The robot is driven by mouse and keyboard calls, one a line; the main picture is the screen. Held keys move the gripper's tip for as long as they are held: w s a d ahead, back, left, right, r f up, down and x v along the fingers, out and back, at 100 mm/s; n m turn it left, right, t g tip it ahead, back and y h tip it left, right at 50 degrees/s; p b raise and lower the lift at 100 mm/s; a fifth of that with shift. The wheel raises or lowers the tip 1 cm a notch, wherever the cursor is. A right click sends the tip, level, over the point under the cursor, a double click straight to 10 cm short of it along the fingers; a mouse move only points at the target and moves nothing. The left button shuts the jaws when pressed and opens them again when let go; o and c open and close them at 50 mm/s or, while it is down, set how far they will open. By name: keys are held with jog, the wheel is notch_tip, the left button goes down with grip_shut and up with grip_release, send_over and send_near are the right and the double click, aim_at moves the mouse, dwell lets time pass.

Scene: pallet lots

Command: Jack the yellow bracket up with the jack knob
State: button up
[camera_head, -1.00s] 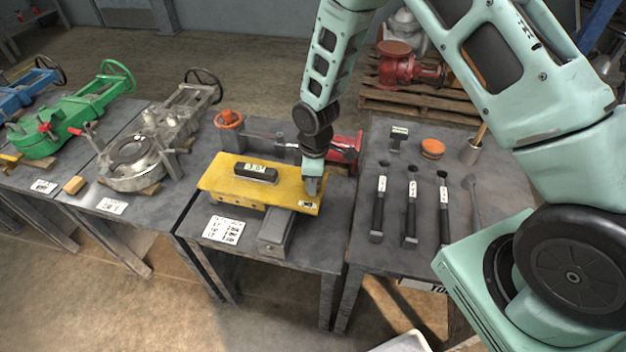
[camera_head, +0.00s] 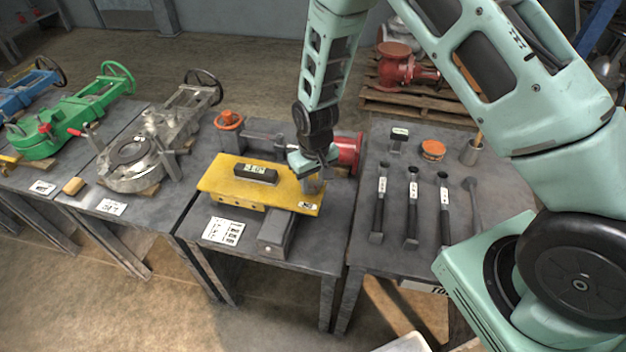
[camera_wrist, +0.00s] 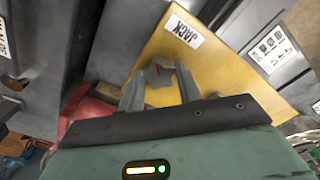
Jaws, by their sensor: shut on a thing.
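The yellow bracket (camera_head: 230,183) lies as a flat plate over the middle table, with a dark block with a white label (camera_head: 256,173) on top. In the wrist view the bracket (camera_wrist: 215,75) fills the centre and carries a "JACK" label (camera_wrist: 184,32). My gripper (camera_head: 313,186) points down at the bracket's right end. In the wrist view its two fingers (camera_wrist: 160,88) are shut on the jack knob (camera_wrist: 158,75), a small grey lobed knob with a red mark. The fingers hide part of the knob. Whether the bracket is level is hard to tell.
A grey rail (camera_head: 275,232) sticks out under the bracket beside a printed sheet (camera_head: 223,230). Behind stand an orange handwheel (camera_head: 229,120) and a red flanged part (camera_head: 348,152). The right table holds several dark tools (camera_head: 411,208) and an orange disc (camera_head: 432,149).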

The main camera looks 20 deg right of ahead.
jog(key=m, duration=0.3)
jog(key=shift+m, duration=0.4)
jog(key=m+p, duration=0.1)
jog(key=m, duration=0.2)
jog(key=shift+m, duration=0.3)
jog(key=m+p, duration=0.2)
jog(key=m, duration=0.4)
jog(key=shift+r, duration=0.1)
jog(key=m+p, duration=0.2)
jog(key=m, duration=0.2)
jog(key=shift+m, duration=0.4)
jog(key=shift+m+p, duration=0.9)
jog(key=shift+m, duration=0.9)
jog(key=shift+f, duration=0.2)
jog(key=o, duration=1)
